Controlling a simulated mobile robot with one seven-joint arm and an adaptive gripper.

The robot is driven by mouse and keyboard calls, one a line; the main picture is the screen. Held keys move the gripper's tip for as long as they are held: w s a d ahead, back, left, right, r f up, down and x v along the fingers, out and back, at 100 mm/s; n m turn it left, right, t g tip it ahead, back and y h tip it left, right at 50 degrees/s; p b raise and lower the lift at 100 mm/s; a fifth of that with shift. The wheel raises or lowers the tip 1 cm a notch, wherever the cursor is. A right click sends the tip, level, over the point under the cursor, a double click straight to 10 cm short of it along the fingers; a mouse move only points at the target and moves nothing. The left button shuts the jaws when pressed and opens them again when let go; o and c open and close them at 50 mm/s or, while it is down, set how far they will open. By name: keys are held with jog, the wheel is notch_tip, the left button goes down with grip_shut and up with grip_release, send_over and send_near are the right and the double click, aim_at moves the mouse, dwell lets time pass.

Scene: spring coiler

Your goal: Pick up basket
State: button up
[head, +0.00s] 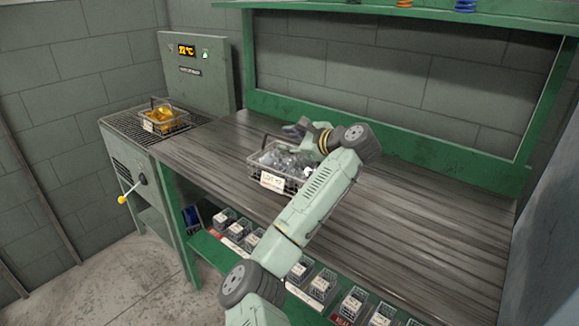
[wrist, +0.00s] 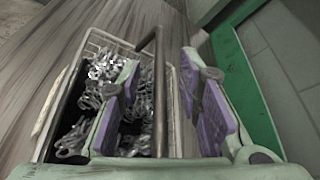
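A wire basket (head: 272,181) with a paper label on its front stands on the grey wooden bench, filled with shiny metal pieces. It fills the left half of the wrist view (wrist: 115,40), its dark handle bar (wrist: 158,95) running lengthwise. My gripper (head: 297,130) is over the back of the basket in the head view. In the wrist view my gripper (wrist: 165,112) is open, with purple pads on either side of the handle bar and a basket wall. The left finger overlaps the basket's inside. Whether a pad touches the handle, I cannot tell. My arm hides the basket's right side.
A second wire basket (head: 165,122) with amber contents stands on the grated top of a green machine (head: 196,75) at left. Several small bins (head: 320,288) line a low shelf below the bench. A green frame (head: 390,124) rises behind. The bench (head: 420,230) is clear at right.

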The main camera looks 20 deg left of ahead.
jog(key=shift+c, duration=0.3)
grip_shut()
dwell(0.6)
dwell(0.4)
